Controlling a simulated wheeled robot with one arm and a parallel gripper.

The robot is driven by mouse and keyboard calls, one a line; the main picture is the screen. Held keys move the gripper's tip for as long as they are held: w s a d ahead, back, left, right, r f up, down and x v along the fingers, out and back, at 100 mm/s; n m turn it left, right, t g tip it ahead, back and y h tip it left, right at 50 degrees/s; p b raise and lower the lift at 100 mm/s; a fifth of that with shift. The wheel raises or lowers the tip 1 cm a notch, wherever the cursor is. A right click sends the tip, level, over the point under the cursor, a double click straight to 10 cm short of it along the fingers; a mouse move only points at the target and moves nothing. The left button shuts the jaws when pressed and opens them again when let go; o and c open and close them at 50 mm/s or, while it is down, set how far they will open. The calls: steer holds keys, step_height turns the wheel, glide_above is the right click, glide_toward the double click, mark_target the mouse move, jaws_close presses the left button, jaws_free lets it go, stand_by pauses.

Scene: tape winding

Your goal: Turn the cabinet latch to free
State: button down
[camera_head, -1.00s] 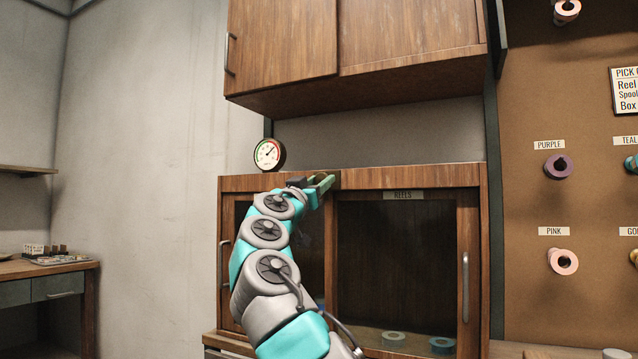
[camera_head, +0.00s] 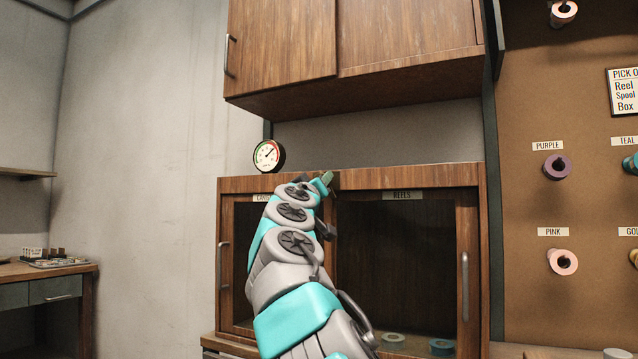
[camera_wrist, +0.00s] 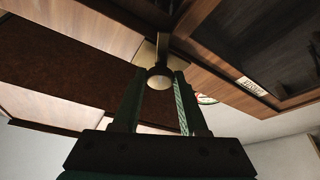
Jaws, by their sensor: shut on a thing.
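The wooden cabinet (camera_head: 408,177) has glass doors, and the right one carries a REELS label. Its latch shows in the wrist view as a round knob (camera_wrist: 159,78) on a pale brass-coloured plate (camera_wrist: 147,52). My gripper (camera_head: 326,179) is at the cabinet's top rail, near the middle, and hides most of the latch in the head view. In the wrist view my gripper's two dark green fingers (camera_wrist: 157,88) stand on either side of the knob and are shut on it. I cannot tell which setting the latch is at.
A round gauge (camera_head: 269,156) stands on the cabinet top, left of my gripper. An upper wooden cabinet (camera_head: 400,37) hangs above with free space between. A pegboard (camera_head: 575,200) with tape rolls is at the right. Rolls (camera_head: 442,346) lie inside behind the glass.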

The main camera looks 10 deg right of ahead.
steer(key=n+y, duration=0.1)
steer(key=n, duration=0.4)
steer(key=n+g+y+p, duration=0.1)
steer(key=n+y, duration=0.1)
steer(key=n, duration=0.2)
steer(key=n+g+y+p, duration=0.1)
steer(key=n+y, duration=0.1)
steer(key=n, duration=0.3)
steer(key=shift+s+r+n, duration=0.1)
steer(key=shift+r+n, duration=0.2)
steer(key=shift+d+f, duration=0.1)
steer(key=shift+c, duration=2.3)
jaws_free()
